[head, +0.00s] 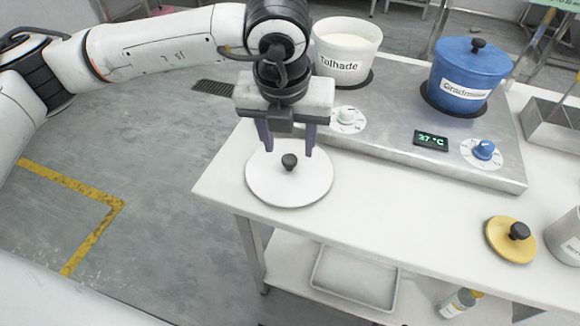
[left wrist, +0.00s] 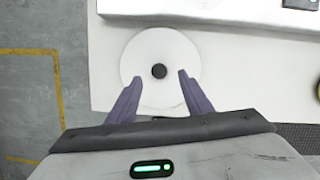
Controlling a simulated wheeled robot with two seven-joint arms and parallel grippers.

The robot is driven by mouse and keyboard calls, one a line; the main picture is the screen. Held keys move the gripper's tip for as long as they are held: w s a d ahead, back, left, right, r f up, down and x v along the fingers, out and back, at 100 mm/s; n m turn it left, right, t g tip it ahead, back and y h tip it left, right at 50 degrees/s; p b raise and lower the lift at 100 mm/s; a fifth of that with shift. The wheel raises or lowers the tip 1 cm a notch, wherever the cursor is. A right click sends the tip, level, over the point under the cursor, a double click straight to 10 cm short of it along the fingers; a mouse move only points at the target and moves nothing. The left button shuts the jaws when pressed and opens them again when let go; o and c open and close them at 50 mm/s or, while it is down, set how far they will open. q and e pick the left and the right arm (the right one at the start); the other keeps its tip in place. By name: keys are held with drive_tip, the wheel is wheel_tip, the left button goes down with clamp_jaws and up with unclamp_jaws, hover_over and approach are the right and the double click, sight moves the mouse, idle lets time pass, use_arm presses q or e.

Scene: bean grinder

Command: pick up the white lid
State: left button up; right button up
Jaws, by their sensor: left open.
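The white lid (head: 290,187) is a round disc with a black knob (head: 289,161). It lies flat on the white table near its left end, in front of the stove. In the left wrist view the lid (left wrist: 160,45) shows ahead of the fingers, with its knob (left wrist: 158,71) at the middle. My left gripper (head: 288,152) is open and empty above the lid, fingers pointing down, one on each side of the knob in the picture. The wrist view (left wrist: 154,78) shows the knob slightly beyond the fingertips. My right gripper is not in view.
A metal stove (head: 400,115) carries a white pot (head: 347,50) and a blue lidded pot (head: 468,78). A yellow lid (head: 505,240) lies at the right of the table (head: 390,215). The table between the two lids is clear. A tray (head: 355,277) sits on the lower shelf.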

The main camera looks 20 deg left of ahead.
sight(289, 159)
use_arm(q)
drive_tip(key=x, duration=0.5)
drive_tip(key=shift+a, duration=0.1)
clamp_jaws()
